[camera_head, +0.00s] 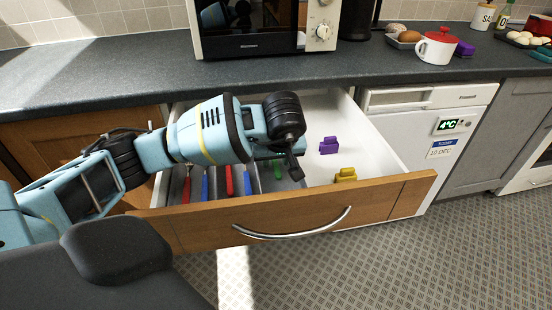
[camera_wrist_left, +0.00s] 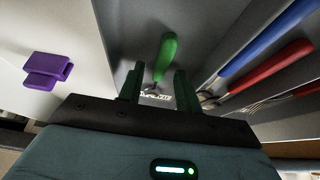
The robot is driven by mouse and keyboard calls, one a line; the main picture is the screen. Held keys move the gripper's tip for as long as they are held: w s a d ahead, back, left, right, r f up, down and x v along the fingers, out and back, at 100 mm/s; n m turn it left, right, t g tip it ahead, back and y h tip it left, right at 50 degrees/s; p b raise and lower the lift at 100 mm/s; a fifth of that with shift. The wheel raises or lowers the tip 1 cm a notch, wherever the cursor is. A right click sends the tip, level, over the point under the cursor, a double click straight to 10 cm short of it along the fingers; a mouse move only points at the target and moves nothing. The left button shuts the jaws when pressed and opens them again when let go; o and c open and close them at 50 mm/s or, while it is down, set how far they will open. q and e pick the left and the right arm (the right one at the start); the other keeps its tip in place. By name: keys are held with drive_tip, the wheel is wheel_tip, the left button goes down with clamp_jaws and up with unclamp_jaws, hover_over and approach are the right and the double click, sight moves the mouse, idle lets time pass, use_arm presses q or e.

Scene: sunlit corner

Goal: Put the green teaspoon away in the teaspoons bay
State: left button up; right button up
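The green teaspoon (camera_wrist_left: 166,52) lies in the grey cutlery tray in the open drawer (camera_head: 290,212). In the left wrist view its green handle points away from me and its metal end is partly hidden by my gripper. A bit of its green (camera_head: 278,168) shows in the head view beside my wrist. My left gripper (camera_wrist_left: 156,86) is open above the tray, its two fingers on either side of the spoon's line with a gap between them. It also shows in the head view (camera_head: 296,170). I cannot read any bay labels. My right gripper is out of view.
Blue-handled (camera_wrist_left: 265,40) and red-handled (camera_wrist_left: 272,68) cutlery lies in neighbouring bays. A purple clip (camera_head: 329,145) and a yellow clip (camera_head: 345,175) lie on the drawer's bare white floor. A worktop (camera_head: 130,72) with a microwave (camera_head: 260,45) stands behind the drawer.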

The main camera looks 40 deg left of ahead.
use_arm(q)
drive_tip(key=shift+r, duration=0.1)
drive_tip(key=shift+r, duration=0.25)
drive_tip(key=p+v, duration=0.2)
drive_tip(key=v, duration=1)
idle(0.8)
